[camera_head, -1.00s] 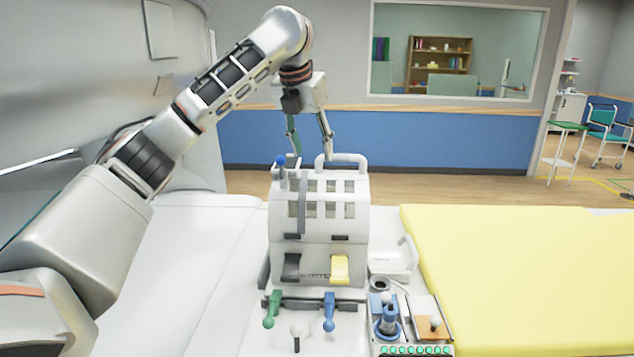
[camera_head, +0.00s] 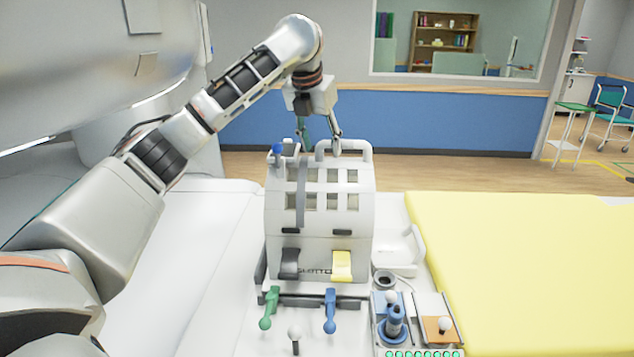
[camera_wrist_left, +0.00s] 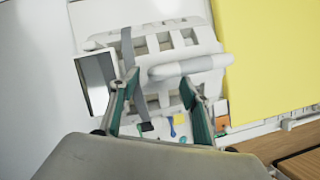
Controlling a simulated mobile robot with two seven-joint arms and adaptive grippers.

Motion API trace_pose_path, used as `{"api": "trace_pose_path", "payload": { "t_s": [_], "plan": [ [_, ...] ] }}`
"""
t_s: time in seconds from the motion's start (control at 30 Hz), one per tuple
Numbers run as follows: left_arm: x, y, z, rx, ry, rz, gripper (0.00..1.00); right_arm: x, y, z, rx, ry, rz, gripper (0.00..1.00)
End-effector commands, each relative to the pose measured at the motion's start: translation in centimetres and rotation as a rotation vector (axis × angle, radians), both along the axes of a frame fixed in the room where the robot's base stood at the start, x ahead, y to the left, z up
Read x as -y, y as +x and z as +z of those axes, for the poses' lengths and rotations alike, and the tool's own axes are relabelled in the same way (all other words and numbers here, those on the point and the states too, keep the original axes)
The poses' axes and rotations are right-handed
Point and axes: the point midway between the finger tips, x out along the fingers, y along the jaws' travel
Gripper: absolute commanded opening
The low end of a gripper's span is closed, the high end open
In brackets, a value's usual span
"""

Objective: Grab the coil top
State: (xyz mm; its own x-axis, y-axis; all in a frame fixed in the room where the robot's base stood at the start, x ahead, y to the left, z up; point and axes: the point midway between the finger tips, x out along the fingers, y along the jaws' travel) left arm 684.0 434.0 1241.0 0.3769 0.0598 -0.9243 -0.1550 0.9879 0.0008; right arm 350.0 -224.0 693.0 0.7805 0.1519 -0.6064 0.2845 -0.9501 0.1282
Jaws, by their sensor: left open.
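The coil top (camera_head: 320,190) is a white-grey shell with rows of square windows and a loop handle (camera_head: 345,147) along its upper back edge. It stands on the white bed, with a dark latch and a yellow latch at its front. My left gripper (camera_head: 319,150) is open just above the coil's back edge, by the handle. In the left wrist view the handle (camera_wrist_left: 190,67) lies across the space ahead of the spread green-lined fingers (camera_wrist_left: 158,95). I cannot tell whether a finger touches it. My right gripper is not in view.
A yellow mattress (camera_head: 520,260) lies to the right. Green (camera_head: 269,308) and blue (camera_head: 330,312) levers stand in front of the coil. A small control tray with a blue joystick (camera_head: 393,322) is at the front right. The white bed (camera_head: 215,270) is clear at left.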

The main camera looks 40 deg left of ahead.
Motion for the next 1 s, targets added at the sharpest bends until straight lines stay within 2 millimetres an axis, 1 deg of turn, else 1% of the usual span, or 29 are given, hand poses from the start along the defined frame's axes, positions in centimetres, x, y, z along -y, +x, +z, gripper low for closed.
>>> {"api": "trace_pose_path", "payload": {
  "t_s": [0.03, 0.13, 0.4, 0.47, 0.5, 0.57, 0.6, 1.0],
  "plan": [
    [-0.12, 0.22, -0.66, -0.002, -0.001, 0.003, 0.47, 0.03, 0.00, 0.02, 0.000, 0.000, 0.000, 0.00],
    [-0.22, 0.53, -1.30, 0.001, 0.000, 0.002, 0.47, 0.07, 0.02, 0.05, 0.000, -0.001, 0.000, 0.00],
    [-0.21, 0.63, -1.48, 0.001, -0.001, 0.002, 0.47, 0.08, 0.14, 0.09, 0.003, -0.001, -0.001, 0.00],
    [-0.21, 0.63, -1.47, 0.001, -0.001, 0.002, 0.31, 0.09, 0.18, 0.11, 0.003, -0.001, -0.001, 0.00],
    [-0.22, 0.62, -1.47, 0.002, 0.000, 0.002, 0.21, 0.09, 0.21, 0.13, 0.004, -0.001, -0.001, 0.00],
    [-0.23, 0.62, -1.46, 0.002, -0.001, 0.003, 0.05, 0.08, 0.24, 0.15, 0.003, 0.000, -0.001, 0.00],
    [-0.23, 0.62, -1.46, 0.002, -0.001, 0.003, 0.00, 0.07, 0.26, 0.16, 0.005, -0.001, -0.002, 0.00],
    [0.07, 0.67, -1.18, 0.008, -0.009, 0.001, 0.00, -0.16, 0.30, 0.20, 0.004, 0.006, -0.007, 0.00]
  ]
}}
